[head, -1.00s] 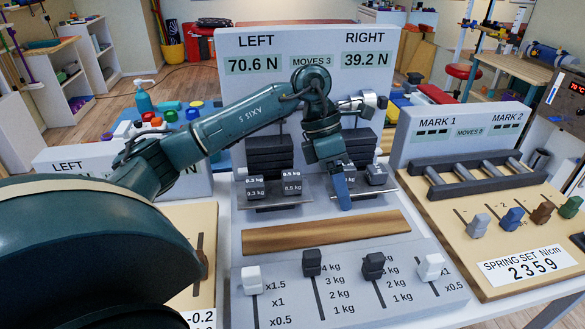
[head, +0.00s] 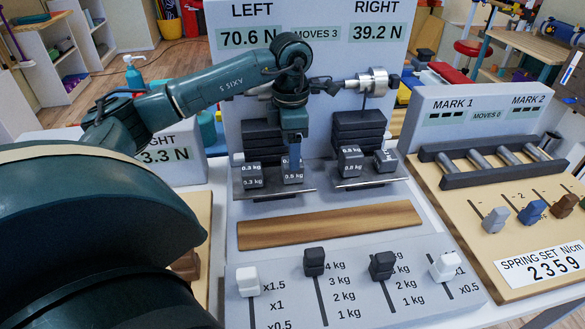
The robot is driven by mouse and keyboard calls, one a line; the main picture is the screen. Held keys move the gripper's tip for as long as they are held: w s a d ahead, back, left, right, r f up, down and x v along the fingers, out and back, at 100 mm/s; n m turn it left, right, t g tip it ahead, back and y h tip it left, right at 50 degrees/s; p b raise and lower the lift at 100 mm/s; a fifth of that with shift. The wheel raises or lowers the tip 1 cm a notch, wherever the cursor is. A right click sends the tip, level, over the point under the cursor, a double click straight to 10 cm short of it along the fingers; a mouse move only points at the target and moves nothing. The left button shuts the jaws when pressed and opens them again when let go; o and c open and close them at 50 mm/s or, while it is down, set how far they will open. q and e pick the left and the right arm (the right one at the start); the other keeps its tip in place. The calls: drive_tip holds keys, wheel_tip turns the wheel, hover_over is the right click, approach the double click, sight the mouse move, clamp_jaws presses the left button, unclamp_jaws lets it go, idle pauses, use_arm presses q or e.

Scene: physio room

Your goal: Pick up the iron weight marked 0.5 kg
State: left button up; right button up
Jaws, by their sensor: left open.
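The dark iron weight marked 0.5 kg (head: 293,176) stands on the right part of the left pan (head: 271,193). A similar block marked 0.3 kg (head: 252,181) stands to its left. My left gripper (head: 294,150) is open and points down over the 0.5 kg weight. Its blue finger covers the upper part of that weight and some of its top label. I cannot tell whether the finger touches it. Two more dark weights (head: 350,163) stand on the right pan (head: 372,182); the right one's label is unclear. My right gripper is not in view.
Stacked dark plates (head: 360,130) stand behind the right pan. A wooden strip (head: 330,224) lies in front of the pans. Slider knobs (head: 383,265) stand up nearer me. The spring board (head: 510,240) is at the right. My arm hides much of the left side.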

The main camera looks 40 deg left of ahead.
use_arm(q)
drive_tip(key=f, duration=0.5)
drive_tip(key=shift+w+f, duration=0.15)
drive_tip(key=shift+w, duration=0.15)
drive_tip(key=c, duration=1.3)
drive_tip(key=shift+c, duration=0.7)
drive_tip(key=shift+r, duration=0.2)
